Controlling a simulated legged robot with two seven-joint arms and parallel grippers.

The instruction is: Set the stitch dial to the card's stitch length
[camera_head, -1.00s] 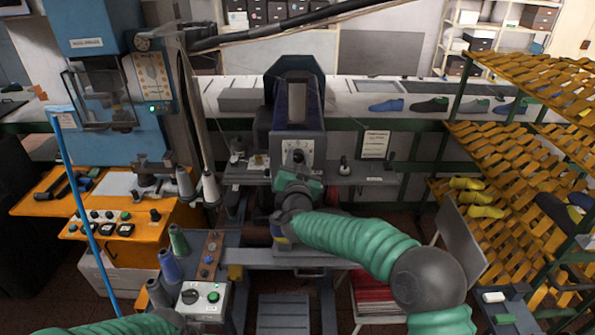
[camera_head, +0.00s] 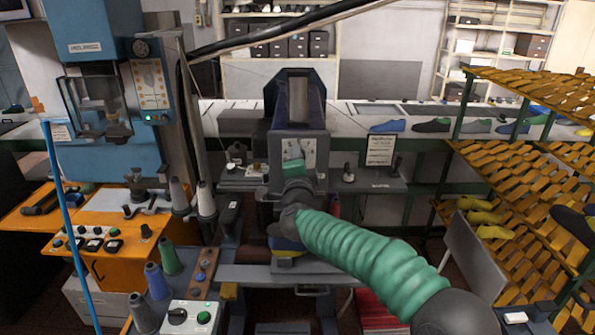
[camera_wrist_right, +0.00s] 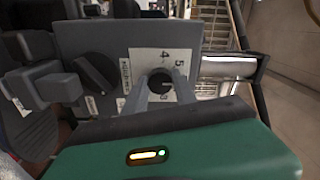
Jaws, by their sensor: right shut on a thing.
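The stitch dial (camera_wrist_right: 160,84) is a small dark knob on a white scale plate (camera_wrist_right: 149,58) with 3, 4 and 5 readable. In the right wrist view the two grey fingers of my right gripper (camera_wrist_right: 158,92) are closed on it from both sides. In the head view my right gripper (camera_head: 294,165) is up against the machine's front panel and hides most of the dial. The dial's exact setting is unclear. The white card (camera_head: 380,150) stands right of the machine, its writing too small to read. My left gripper is out of view.
A larger black knob (camera_wrist_right: 97,73) sits left of the dial on the same grey panel. The blue machine (camera_head: 105,120) and orange control table (camera_head: 120,235) stand at left. The yellow shoe rack (camera_head: 530,150) is at right. Thread cones (camera_head: 157,280) stand at lower left.

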